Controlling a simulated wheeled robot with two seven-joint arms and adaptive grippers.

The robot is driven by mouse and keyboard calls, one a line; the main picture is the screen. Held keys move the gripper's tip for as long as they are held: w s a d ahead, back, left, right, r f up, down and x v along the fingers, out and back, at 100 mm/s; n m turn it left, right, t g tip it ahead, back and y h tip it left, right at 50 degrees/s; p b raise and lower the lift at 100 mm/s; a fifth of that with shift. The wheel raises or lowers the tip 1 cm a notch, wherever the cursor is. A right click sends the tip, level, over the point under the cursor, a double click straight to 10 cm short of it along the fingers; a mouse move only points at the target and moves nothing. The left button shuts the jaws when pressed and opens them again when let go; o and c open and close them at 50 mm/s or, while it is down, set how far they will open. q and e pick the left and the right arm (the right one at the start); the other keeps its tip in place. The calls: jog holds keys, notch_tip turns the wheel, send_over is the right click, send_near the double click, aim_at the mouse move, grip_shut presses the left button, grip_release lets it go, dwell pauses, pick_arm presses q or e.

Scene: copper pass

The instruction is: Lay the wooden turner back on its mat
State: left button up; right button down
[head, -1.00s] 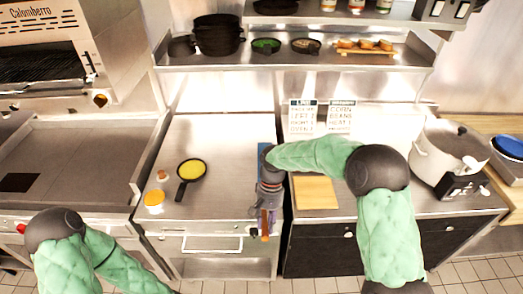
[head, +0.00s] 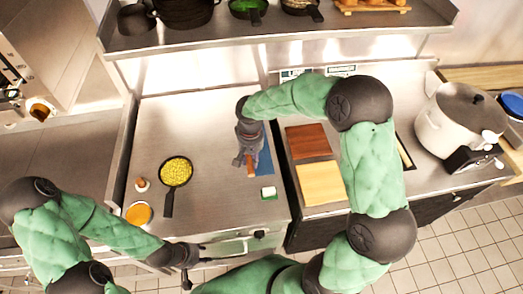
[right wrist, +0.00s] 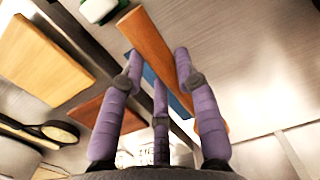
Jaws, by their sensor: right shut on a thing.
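The wooden turner (right wrist: 158,55) is a flat orange-brown piece, held between the purple fingers of my right gripper (right wrist: 160,88). In the head view only a short brown end of the turner (head: 250,171) shows below my right gripper (head: 247,158). The blue mat (head: 265,158) lies on the steel counter, partly hidden by that gripper. The mat also shows behind the turner in the right wrist view (right wrist: 150,76). I cannot tell the gap between turner and mat. My left gripper (head: 192,266) is low near the counter's front; its opening is unclear.
A white block on a green base (head: 268,193) lies close to the mat's front end. A pan of yellow food (head: 175,171), a small shaker (head: 141,184) and an orange bowl (head: 138,214) stand left. Red-brown (head: 308,141) and pale (head: 320,184) boards lie right.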

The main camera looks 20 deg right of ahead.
jog(key=w+d+f, duration=0.3)
jog(key=w+d, duration=0.1)
jog(key=d, duration=0.1)
send_over(264, 160)
jog(key=f, duration=0.4)
jog(key=shift+a+f, duration=0.15)
jog(key=shift+a, duration=0.15)
jog(key=shift+d+f, duration=0.15)
jog(key=shift+f, duration=0.05)
jog(key=shift+w+d+f, duration=0.15)
jog(key=shift+f, duration=1.6)
jog(key=shift+f, duration=0.2)
jog(key=c, duration=0.9)
grip_release()
jog(key=shift+r, duration=0.1)
jog(key=shift+r, duration=0.1)
